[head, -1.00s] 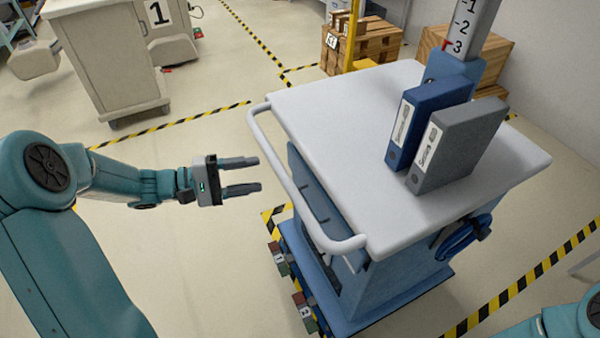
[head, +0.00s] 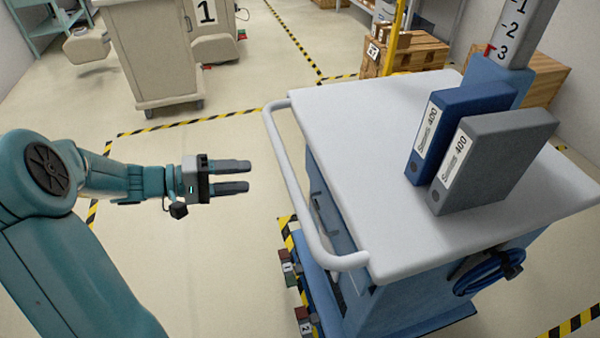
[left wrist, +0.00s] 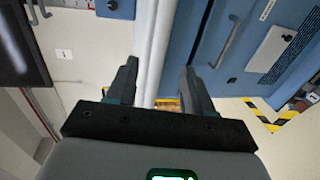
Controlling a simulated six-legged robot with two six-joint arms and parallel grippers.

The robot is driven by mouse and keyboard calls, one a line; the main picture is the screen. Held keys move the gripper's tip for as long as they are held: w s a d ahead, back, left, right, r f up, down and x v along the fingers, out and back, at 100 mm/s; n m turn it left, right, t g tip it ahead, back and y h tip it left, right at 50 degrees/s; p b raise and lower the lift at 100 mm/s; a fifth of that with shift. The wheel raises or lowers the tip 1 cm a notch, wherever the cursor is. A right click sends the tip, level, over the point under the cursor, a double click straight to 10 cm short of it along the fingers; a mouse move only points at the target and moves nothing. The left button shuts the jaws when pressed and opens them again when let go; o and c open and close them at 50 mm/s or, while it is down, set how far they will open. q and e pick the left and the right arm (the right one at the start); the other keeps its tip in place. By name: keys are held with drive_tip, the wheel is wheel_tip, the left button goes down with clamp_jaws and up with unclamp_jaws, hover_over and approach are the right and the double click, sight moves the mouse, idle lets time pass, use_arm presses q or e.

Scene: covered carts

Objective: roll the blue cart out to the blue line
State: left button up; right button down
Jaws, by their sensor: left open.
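The blue cart (head: 425,295) stands at the right of the head view with a white top (head: 350,110) and a white handle bar (head: 300,200) along its left side. My left gripper (head: 249,178) is open and empty, its fingers pointing right toward the handle, with a gap of floor between. In the left wrist view, the handle bar (left wrist: 153,45) runs lengthwise in line with the space between the open fingers (left wrist: 158,66); the cart's blue side (left wrist: 205,50) is behind it. My right gripper is not in view. No blue line shows.
Blue (head: 435,130) and grey (head: 490,160) binders stand on the cart top. A beige cabinet (head: 155,60) is at back left, and wooden crates (head: 410,55) are behind the cart. Yellow-black tape (head: 185,122) marks the floor.

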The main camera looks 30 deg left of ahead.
use_arm(q)
drive_tip(key=p+x, duration=0.1)
drive_tip(key=x, duration=1.2)
drive_tip(key=shift+d+f, duration=0.15)
drive_tip(key=shift+w, duration=0.1)
drive_tip(key=shift+c, duration=0.4)
clamp_jaws()
